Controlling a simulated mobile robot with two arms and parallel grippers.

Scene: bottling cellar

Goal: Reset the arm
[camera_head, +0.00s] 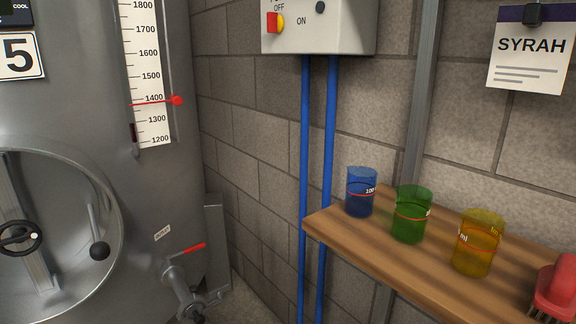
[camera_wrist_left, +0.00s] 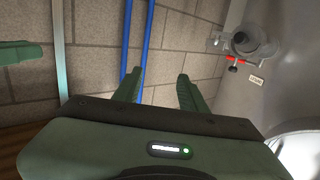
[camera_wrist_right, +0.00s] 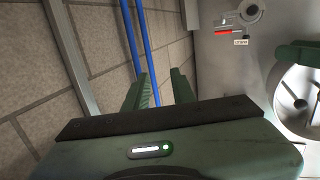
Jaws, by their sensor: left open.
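Neither of my grippers shows in the head view. My left gripper (camera_wrist_left: 158,76) shows in the left wrist view with its two green fingers apart. Nothing is between them, and block wall and blue pipes lie beyond. My right gripper (camera_wrist_right: 161,72) shows in the right wrist view. Its green fingers stand apart with a narrower gap, empty, with wall and pipes behind. A green finger-like part, likely of my other gripper, shows at the left edge of the left wrist view and at the right edge of the right wrist view.
A wooden shelf (camera_head: 350,250) holds a blue beaker (camera_head: 360,193), a green beaker (camera_head: 411,216), a yellow beaker (camera_head: 478,245) and a red brush (camera_head: 556,287). A steel tank (camera_head: 75,110) with a red-handled valve (camera_head: 183,283) stands left. A switch box (camera_head: 340,28) hangs above blue pipes (camera_head: 305,140).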

